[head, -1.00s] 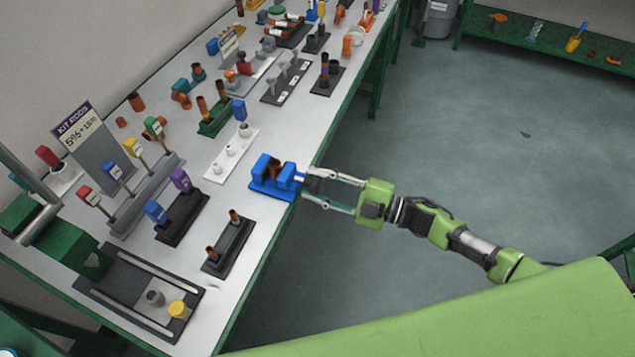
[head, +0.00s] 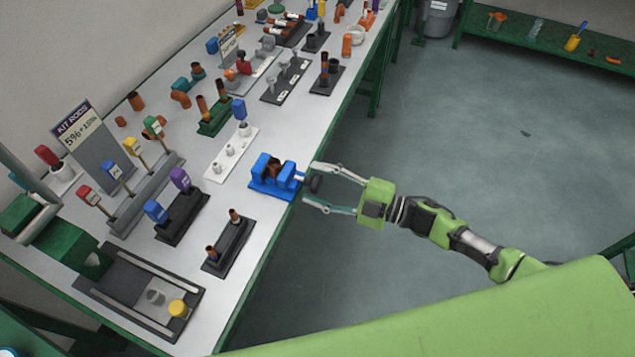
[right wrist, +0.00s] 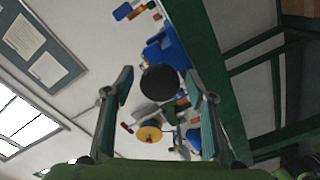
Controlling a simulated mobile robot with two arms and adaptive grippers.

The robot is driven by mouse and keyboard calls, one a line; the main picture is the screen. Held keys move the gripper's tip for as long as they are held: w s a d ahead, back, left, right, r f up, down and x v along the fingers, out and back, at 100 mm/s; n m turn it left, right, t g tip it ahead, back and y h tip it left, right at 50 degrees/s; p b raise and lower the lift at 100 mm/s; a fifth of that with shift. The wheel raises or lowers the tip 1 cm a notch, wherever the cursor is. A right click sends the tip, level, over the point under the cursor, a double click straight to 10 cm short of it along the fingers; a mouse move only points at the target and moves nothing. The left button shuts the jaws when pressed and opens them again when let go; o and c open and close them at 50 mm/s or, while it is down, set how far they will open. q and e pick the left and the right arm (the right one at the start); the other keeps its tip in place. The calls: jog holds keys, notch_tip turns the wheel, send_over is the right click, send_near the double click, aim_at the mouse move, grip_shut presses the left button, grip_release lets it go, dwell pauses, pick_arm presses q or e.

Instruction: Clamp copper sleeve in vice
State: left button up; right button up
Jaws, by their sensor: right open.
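The blue vice (head: 272,190) stands at the right edge of the bench, with a brown copper sleeve (head: 274,168) between its jaws. I cannot tell if the jaws press on the sleeve. A black round knob (head: 314,184) ends the vice's screw, which points off the bench edge. My right gripper (head: 311,183) is open, its fingers on either side of the knob with visible gaps. In the right wrist view the knob (right wrist: 160,83) sits between the open fingers, with the blue vice (right wrist: 172,50) behind it. My left gripper is not in view.
A white stand (head: 218,168) and a black stand with copper pieces (head: 215,265) flank the vice. Racks with coloured tags and other parts fill the bench to the left and back.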

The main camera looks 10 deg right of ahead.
jog(key=v, duration=1.1)
jog(key=shift+s+d, duration=0.2)
jog(key=shift+d, duration=0.05)
